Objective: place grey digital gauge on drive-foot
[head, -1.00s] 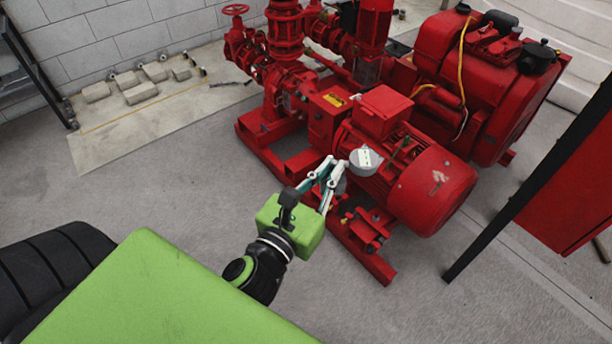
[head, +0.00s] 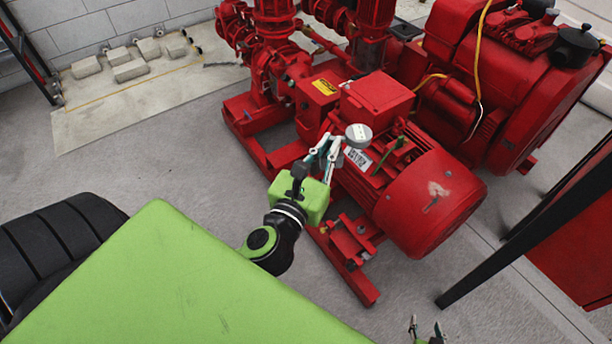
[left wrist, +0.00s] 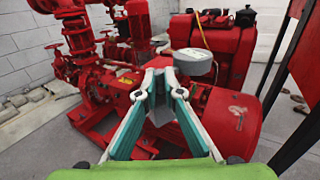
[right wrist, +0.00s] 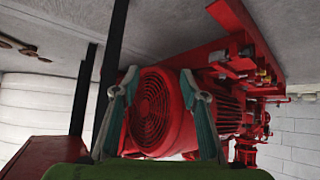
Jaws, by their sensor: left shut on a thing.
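My left gripper (head: 338,148) is shut on the grey digital gauge (head: 358,135), a small round grey body with a pale face. It holds the gauge up in front of the red motor (head: 428,205), by its box-shaped top. In the left wrist view the gauge (left wrist: 193,62) shows just beyond the fingertips (left wrist: 160,82). Red feet and brackets (head: 350,240) sit on the base frame below the motor; I cannot tell which is the drive-foot. My right gripper (head: 427,325) is at the bottom edge, its fingers apart and empty, facing the motor's end in the right wrist view (right wrist: 158,85).
The red base frame (head: 365,290) runs along the floor under the pump and motor. A large red engine (head: 510,85) stands behind. A red cabinet with a black post (head: 500,255) is at the right. Grey floor (head: 170,165) is clear at the left.

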